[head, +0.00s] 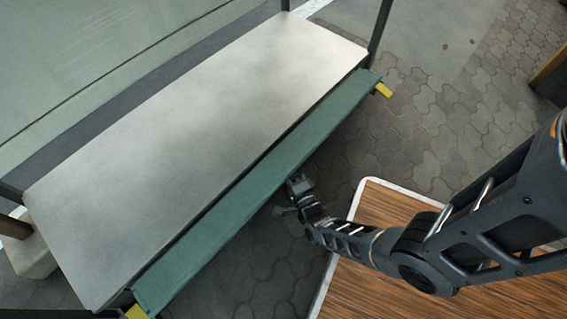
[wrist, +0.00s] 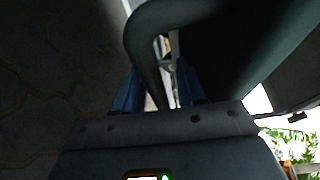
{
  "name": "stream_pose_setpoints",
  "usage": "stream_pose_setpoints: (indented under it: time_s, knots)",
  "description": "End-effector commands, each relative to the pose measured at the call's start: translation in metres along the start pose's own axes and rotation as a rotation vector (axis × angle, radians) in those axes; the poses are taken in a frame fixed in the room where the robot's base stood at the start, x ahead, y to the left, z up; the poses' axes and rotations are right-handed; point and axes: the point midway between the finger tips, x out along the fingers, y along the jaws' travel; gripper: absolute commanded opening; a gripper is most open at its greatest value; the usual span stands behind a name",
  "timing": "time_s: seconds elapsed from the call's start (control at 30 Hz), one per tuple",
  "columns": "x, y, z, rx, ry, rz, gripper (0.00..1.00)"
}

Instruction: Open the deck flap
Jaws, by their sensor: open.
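The deck flap (head: 240,195) is a long, narrow green panel along the front edge of a pale grey deck (head: 200,130). It hangs sloping down from the deck, with yellow pieces at both ends. My gripper (head: 296,188) is at the flap's outer edge, right of its middle. In the wrist view, a dark curved bar (wrist: 145,45), which looks like a handle, runs between the two bluish fingers of my gripper (wrist: 160,88). The fingers stand apart, one on each side of it. Contact cannot be told in the dim light. The dark surface at right (wrist: 265,45) seems to be the flap's underside.
A wood-topped platform with a white rim (head: 345,240) lies below my arm. Grey paving (head: 440,140) is open to the right. Dark posts (head: 380,30) stand at the deck's corners, and a green-grey panel (head: 90,50) rises behind it.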

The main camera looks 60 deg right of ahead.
Motion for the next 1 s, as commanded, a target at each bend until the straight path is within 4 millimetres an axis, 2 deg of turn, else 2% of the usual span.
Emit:
stream_pose_setpoints:
  time_s: [0.13, 0.57, 1.0]
  knots:
    - [0.0, 0.0001, -0.0001, 0.0, 0.0, 0.0, 0.4]
    - [0.0, 0.0002, 0.0, 0.0, 0.0, 0.001, 0.0]
    - [-0.0003, -0.0005, 0.0, -0.001, 0.0, 0.004, 0.0]
